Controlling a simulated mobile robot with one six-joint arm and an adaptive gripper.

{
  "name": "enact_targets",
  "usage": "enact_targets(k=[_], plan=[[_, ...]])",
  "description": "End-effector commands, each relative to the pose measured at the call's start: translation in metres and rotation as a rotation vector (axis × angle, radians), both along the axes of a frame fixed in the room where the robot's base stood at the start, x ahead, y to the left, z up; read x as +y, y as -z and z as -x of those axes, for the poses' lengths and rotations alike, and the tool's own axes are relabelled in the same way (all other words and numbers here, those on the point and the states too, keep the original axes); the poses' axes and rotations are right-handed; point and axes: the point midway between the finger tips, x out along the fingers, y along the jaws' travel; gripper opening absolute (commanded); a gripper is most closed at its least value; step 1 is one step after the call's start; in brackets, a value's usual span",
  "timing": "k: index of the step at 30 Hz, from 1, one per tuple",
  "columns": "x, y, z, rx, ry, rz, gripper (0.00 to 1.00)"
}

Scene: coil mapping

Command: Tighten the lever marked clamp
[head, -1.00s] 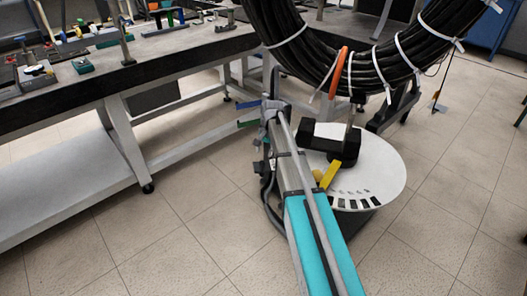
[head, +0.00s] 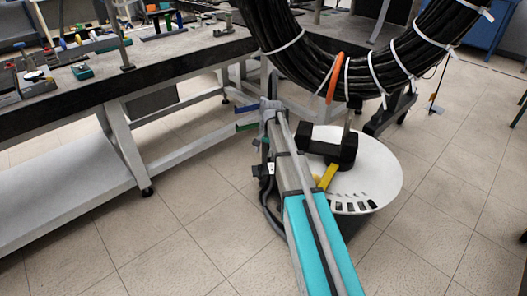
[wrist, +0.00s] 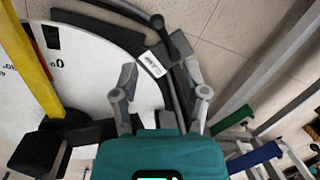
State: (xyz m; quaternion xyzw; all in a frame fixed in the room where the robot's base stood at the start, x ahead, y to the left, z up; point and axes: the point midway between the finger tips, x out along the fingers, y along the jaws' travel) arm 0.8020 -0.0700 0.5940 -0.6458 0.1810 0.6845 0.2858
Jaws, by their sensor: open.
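In the wrist view my gripper (wrist: 160,92) has its two grey fingers spread, with nothing held between them. A white label (wrist: 153,65) on a dark curved part lies just beyond the fingertips; its writing is too small to read. A dark lever with a round knob (wrist: 157,20) rises beside the label. A green handle (wrist: 232,120) and a blue handle (wrist: 256,157) lie right of the fingers. In the head view the green handle (head: 246,127) and blue handle (head: 247,107) stick out left of my arm. I cannot tell which lever is marked clamp.
A white round disc (head: 380,180) with dark slots and a yellow pointer (head: 328,176) stands right of my arm. A large black cable coil (head: 360,75) with white ties and an orange band hangs above. A workbench (head: 180,65) with tools stands left. Tiled floor lies open in front.

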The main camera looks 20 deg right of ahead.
Motion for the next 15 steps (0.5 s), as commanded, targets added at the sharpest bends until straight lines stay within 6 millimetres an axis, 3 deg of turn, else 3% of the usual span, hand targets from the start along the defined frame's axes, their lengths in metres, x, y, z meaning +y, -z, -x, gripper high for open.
enact_targets(k=[1,9,15], plan=[[0.000,0.000,0.000,0.000,0.000,0.000,0.52],[-0.006,0.004,-0.001,0.009,0.077,-0.005,0.02],[-0.021,0.012,-0.002,0.036,0.286,-0.020,0.00]])
